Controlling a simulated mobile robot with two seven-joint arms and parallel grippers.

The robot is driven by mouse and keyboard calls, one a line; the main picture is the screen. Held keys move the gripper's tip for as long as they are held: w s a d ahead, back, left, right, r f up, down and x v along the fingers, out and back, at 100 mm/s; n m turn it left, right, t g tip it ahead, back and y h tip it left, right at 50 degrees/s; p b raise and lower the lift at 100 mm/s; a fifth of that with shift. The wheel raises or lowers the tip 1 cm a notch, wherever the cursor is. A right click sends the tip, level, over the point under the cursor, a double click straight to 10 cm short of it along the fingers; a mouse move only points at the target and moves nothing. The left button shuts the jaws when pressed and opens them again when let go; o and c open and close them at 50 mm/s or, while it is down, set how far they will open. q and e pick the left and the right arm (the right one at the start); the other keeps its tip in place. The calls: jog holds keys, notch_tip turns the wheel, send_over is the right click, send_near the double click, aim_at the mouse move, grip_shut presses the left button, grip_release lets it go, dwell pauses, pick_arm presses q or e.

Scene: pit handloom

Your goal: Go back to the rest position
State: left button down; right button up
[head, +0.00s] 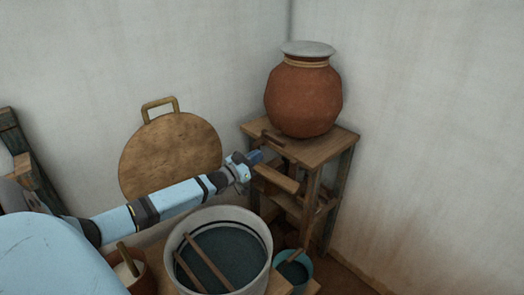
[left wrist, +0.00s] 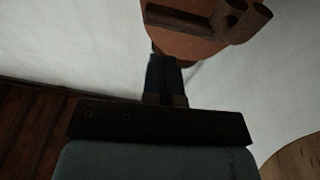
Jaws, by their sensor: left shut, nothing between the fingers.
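My left arm reaches in from the left in the head view. My left gripper (head: 257,156) is shut and empty, in front of the wooden stand and below and left of the clay pot. In the left wrist view its dark fingers (left wrist: 163,76) are together. Beyond them is a reddish-brown surface with dark brown bar-like and rounded parts in front of it; I cannot tell exactly what these are. My right gripper is not in view.
A clay pot (head: 303,100) with a pale lid stands on a wooden stand (head: 328,151) in the corner. A round wooden board (head: 165,155) leans by the wall. A white bucket (head: 265,236) of dark liquid with sticks and a small teal bucket (head: 307,271) stand below.

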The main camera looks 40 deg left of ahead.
pick_arm(q)
jog(key=d+v, duration=0.1)
jog(key=v, duration=0.5)
jog(key=shift+s+f, duration=0.25)
jog(key=shift+f, duration=0.1)
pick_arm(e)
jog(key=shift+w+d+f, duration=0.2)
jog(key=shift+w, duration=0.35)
pick_arm(q)
jog(key=shift+s+a, duration=0.1)
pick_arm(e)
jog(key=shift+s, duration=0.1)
